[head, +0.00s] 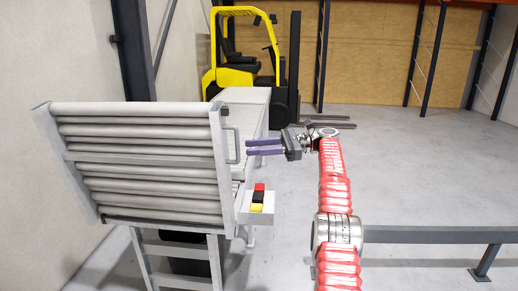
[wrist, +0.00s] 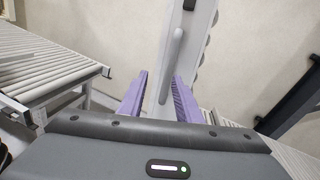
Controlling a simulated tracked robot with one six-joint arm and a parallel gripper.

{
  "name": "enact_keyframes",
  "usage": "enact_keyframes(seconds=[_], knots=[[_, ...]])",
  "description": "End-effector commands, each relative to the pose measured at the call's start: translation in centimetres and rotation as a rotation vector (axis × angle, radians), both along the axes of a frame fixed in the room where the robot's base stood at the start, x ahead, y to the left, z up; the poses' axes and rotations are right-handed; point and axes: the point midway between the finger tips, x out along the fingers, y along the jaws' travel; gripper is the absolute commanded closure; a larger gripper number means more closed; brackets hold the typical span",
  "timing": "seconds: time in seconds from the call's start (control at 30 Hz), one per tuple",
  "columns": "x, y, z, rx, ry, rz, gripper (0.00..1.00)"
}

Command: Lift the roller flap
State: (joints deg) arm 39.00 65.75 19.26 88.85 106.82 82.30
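The roller flap (head: 140,157) is a grey frame with several pale rollers, standing steeply tilted at the left in the head view. Its side rail (wrist: 190,70) runs up the middle of the wrist view. A grey bar handle (head: 236,145) sits on the flap's right side rail; it also shows in the wrist view (wrist: 172,62). My gripper (head: 250,147) is just right of the handle, its purple fingers pointing left at it. In the wrist view the fingers (wrist: 159,80) are apart and empty, with the handle ahead between them. I cannot tell whether they touch it.
A button box (head: 257,200) with red and yellow buttons is below my gripper. A roller conveyor (wrist: 45,65) shows left in the wrist view. A yellow forklift (head: 245,55) stands behind. A grey rail (head: 430,235) is at lower right. The floor at right is mostly clear.

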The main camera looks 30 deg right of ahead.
Motion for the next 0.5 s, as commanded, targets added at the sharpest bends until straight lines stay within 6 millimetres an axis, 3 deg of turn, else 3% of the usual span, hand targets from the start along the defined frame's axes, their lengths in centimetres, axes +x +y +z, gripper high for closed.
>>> enact_keyframes(seconds=[0.5], knots=[[-0.5,-0.99,-0.05,-0.001,0.001,-0.002,0.69]])
